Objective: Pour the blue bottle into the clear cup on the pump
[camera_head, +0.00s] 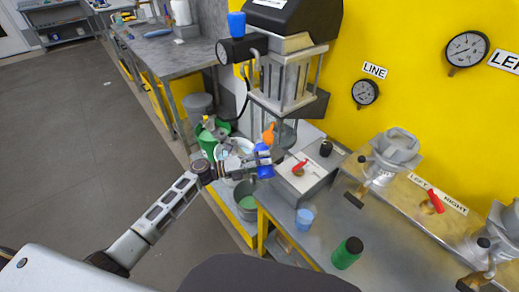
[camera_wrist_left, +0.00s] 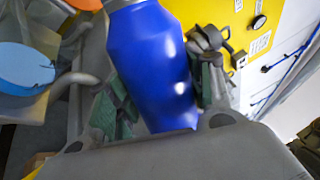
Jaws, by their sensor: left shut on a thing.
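The blue bottle (camera_head: 264,170) is in my left gripper (camera_head: 262,161), with an orange top above the fingers. It looks roughly upright, beside the grey box on the bench. In the left wrist view the bottle's blue body (camera_wrist_left: 150,65) lies between the two green-padded fingers (camera_wrist_left: 160,100), which are shut on it. A small light-blue, see-through cup (camera_head: 304,218) stands on the bench, apart from the bottle. A blue vessel (camera_head: 236,24) sits on a black round part of the tall machine. I cannot tell which one is the task's clear cup. My right gripper is not in view.
A grey box with a red lever (camera_head: 299,163) stands right of the gripper. A green bottle with a black cap (camera_head: 347,253) stands near the bench front. A green container (camera_head: 209,136) and a bucket (camera_head: 246,196) are nearby. The tall machine (camera_head: 285,80) rises behind.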

